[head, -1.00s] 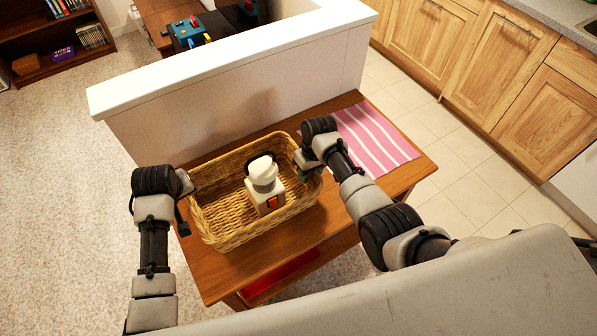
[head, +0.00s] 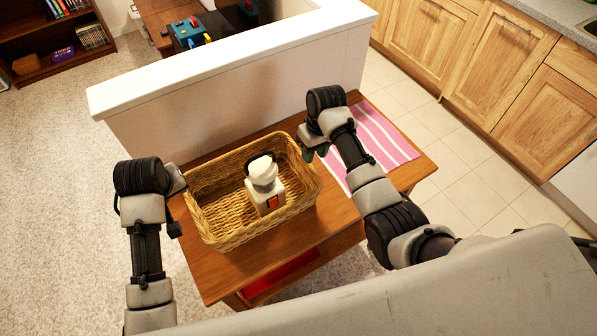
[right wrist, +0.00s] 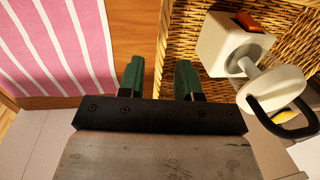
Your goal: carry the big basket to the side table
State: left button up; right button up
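The big wicker basket (head: 232,240) sits on a small wooden table (head: 328,222) against a half wall. A white appliance (head: 264,186) with a dark handle and a red-orange patch stands inside it. My right gripper (head: 314,150) is just beyond the basket's right rim, apart from it. In the right wrist view its two green fingers (right wrist: 159,78) are spread, with the basket's edge showing beyond the gap and nothing gripped. My left gripper (head: 178,205) is beside the basket's left rim, apparently clear of it. Its fingers are mostly hidden, so its opening cannot be told.
A pink striped cloth (head: 372,140) lies on the table's right end. The white half wall (head: 240,110) stands behind the table. Wooden cabinets (head: 505,60) line the right. A bookshelf (head: 50,40) stands at the upper left. Carpet (head: 70,150) is clear on the left.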

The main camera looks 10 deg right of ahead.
jog(key=shift+w+d+r, duration=0.1)
jog(key=shift+d+r, duration=0.05)
jog(key=shift+r, duration=0.65)
jog(key=shift+d+r, duration=0.1)
jog(key=shift+r, duration=0.7)
